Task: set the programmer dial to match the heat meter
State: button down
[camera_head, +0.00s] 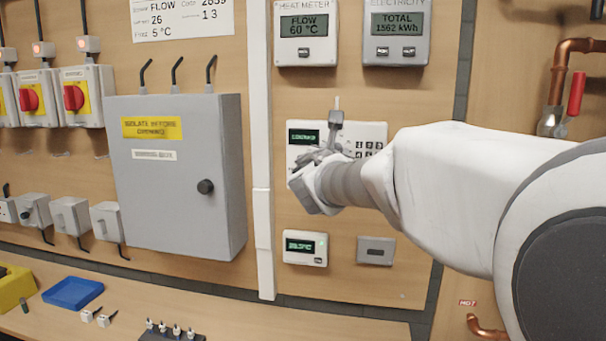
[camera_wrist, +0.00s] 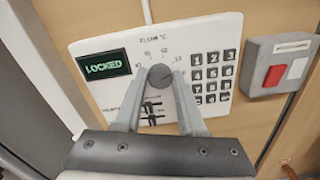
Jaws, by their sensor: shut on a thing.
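The programmer is a white panel (camera_head: 372,130) on the wooden wall. It also shows in the wrist view (camera_wrist: 205,35), where its green display (camera_wrist: 103,65) reads LOCKED. Its round grey dial (camera_wrist: 160,77) sits under the label FLOW °C, with small numbers around it that are hard to read. My gripper (camera_wrist: 159,84) is shut on the dial, one finger on each side. In the head view my gripper (camera_head: 322,160) covers the dial. The heat meter (camera_head: 305,52) is above the programmer and reads FLOW 60 °C.
A keypad (camera_wrist: 212,77) is right of the dial, and small levers (camera_wrist: 151,108) are below it. The electricity meter (camera_head: 397,50) is at the upper right. A grey cabinet (camera_head: 175,200) and a white vertical trunking (camera_head: 262,200) stand left of the programmer. A thermostat (camera_head: 304,248) is below.

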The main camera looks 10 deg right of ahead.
jog(key=m+b, duration=0.5)
jog(key=b, duration=0.1)
jog(key=shift+f+m, duration=0.1)
jog(key=shift+m, duration=0.2)
jog(key=shift+b, duration=0.3)
jog(key=c, duration=0.5)
grip_release()
jog(key=shift+s, duration=0.1)
jog(key=v, duration=1.7)
